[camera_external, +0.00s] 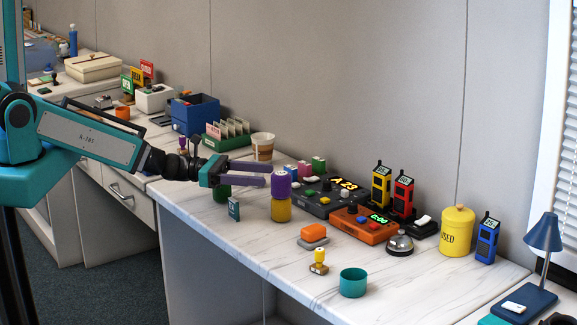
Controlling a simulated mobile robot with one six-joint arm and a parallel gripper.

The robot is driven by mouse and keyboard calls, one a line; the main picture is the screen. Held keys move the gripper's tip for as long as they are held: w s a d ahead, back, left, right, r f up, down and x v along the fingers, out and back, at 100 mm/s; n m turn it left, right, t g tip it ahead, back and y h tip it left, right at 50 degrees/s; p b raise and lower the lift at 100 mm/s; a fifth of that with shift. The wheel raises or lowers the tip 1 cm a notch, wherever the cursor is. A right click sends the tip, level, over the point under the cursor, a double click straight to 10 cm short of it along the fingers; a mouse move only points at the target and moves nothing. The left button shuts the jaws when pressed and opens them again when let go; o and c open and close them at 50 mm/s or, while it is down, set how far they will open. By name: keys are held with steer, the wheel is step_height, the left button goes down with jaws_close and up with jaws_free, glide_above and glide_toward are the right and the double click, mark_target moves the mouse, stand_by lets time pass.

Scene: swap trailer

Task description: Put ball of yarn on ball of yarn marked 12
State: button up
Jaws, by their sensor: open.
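My gripper (267,174) is open, its two purple fingers pointing right over the white desk. Just right of the fingertips, a purple cylinder (281,185) stands upright on a yellow one (281,211). The fingertips are at the purple cylinder's height; I cannot tell whether they touch it. No ball of yarn is clearly recognisable, and no mark 12 is readable. These stacked cylinders may be the yarn. A dark green cylinder (222,192) is partly hidden under my gripper.
A small teal card (234,209) stands left of the stack. Behind are a dark console (328,201) and an orange timer box (364,226). A teal cup (353,282) and a small yellow-topped stamp (319,263) are in front. The desk's front-left strip is clear.

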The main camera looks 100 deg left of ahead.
steer(key=shift+s+p, duration=0.6)
steer(key=shift+s, duration=0.15)
steer(key=shift+a, duration=0.1)
stand_by(0.4)
